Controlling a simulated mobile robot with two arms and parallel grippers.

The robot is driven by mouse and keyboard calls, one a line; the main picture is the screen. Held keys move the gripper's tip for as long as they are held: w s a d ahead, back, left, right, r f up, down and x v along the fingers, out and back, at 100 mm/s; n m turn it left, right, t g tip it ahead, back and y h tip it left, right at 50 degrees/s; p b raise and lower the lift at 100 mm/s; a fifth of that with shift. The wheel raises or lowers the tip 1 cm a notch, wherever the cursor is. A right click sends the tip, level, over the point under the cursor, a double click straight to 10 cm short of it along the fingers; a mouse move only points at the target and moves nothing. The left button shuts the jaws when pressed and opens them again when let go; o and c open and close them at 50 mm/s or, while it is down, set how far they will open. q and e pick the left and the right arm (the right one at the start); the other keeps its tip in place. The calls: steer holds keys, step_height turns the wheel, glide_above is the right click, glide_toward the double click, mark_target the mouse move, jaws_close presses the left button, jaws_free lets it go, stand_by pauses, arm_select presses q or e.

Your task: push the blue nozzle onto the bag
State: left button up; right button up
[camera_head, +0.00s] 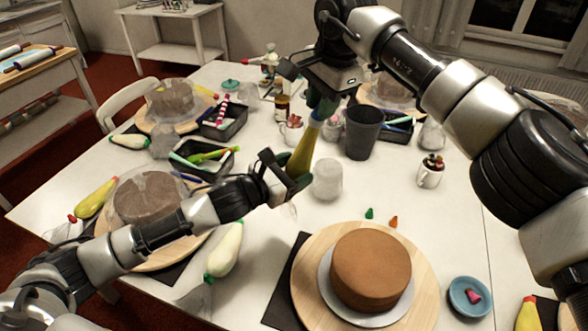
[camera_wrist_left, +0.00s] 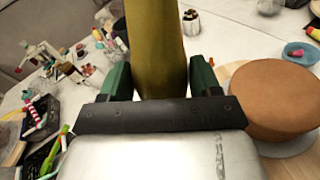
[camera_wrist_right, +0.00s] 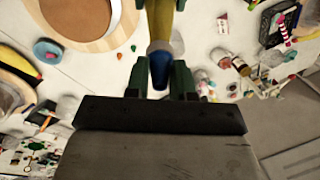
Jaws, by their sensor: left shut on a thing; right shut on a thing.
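The bag (camera_head: 301,158) is a long olive-yellow piping bag, standing slightly tilted above the table. My left gripper (camera_head: 286,181) is shut around its lower part; the left wrist view shows the bag (camera_wrist_left: 155,45) between the green fingers. The blue nozzle (camera_wrist_right: 160,68) is between the green fingers of my right gripper (camera_wrist_right: 160,82), at the bag's upper end. In the right wrist view it meets a pale collar on the bag's end, in line with it. I cannot tell how far it is seated. In the head view the right gripper (camera_head: 323,103) partly hides the nozzle.
A brown cake (camera_head: 371,268) on a wooden turntable (camera_head: 425,280) stands at the front. A clear jar (camera_head: 327,180), a dark grey cup (camera_head: 363,132) and a black tray (camera_head: 205,160) are close around the grippers. Small green (camera_head: 370,213) and orange (camera_head: 393,221) nozzles lie behind the cake.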

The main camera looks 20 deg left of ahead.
steer(key=o, duration=0.9)
steer(key=r, duration=0.4)
steer(key=d+r, duration=0.1)
steer(key=r, duration=0.2)
steer(key=d+r, duration=0.1)
steer(key=r, duration=0.3)
steer(key=shift+s+r, duration=0.35)
steer(key=shift+s, duration=0.05)
